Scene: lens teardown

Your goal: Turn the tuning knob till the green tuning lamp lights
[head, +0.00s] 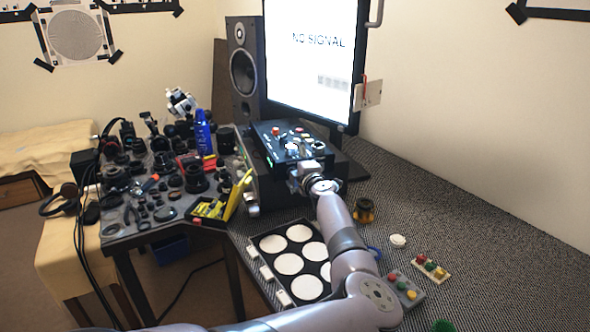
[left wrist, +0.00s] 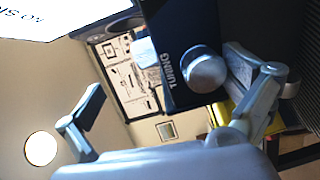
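The tuning knob (left wrist: 204,70) is a round silver knob on the dark face of a box (left wrist: 180,25) lettered "TUNING" in the left wrist view. In the head view this black box (head: 268,134) stands below the monitor, with small coloured parts on top. My left gripper (head: 300,176) is at the box's front; its fingers (left wrist: 163,78) are spread in the left wrist view. The knob lies between the finger lines, nearer the right-hand finger, with no clear contact. The gripper hides the knob in the head view. I cannot make out the green tuning lamp for certain. My right gripper is out of view.
The monitor (head: 310,50) reads "NO SIGNAL" behind the box. A tray with white discs (head: 252,254) and a grey button block (head: 408,294) lie near my left arm. Lenses and tools crowd the left table. The desk (head: 480,225) at right is largely clear.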

